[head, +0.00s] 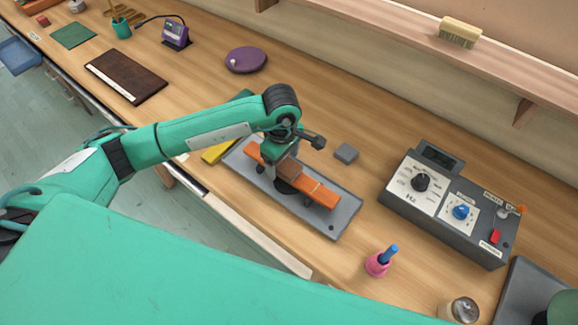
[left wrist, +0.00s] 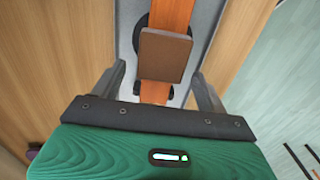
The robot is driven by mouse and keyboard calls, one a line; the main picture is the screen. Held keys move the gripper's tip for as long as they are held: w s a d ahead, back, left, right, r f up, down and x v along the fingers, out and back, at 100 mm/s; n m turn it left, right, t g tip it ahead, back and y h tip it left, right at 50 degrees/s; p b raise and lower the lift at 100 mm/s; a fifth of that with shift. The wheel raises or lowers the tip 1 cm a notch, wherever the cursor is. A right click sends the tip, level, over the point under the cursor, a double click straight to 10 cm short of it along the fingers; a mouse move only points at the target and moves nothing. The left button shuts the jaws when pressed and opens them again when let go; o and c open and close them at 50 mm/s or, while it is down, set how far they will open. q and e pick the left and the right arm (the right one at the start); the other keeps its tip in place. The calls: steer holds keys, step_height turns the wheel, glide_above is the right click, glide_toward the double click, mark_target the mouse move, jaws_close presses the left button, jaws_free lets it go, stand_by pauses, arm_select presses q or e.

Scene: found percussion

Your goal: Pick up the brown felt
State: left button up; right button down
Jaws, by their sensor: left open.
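The brown felt (head: 289,169) appears as a small brown block lying on top of an orange bar (head: 321,195). The bar sits across dark round supports on a grey tray (head: 345,216). My left gripper (head: 281,160) is just above the bar, by the felt, and partly hides it. In the left wrist view the felt (left wrist: 165,56) lies flat on the bar, ahead of and between the two fingers of my open left gripper (left wrist: 160,83). No finger visibly touches it. My right gripper is out of view.
A grey block (head: 346,153) lies behind the tray. A control box (head: 447,208) with knobs stands to the right. A pink holder with a blue-topped item (head: 377,265) and a metal can (head: 461,310) are near the front. A yellow block (head: 216,152) is left of the tray.

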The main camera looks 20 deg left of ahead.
arm_select(q)
steer(key=c, duration=1.1)
steer(key=shift+r, duration=0.15)
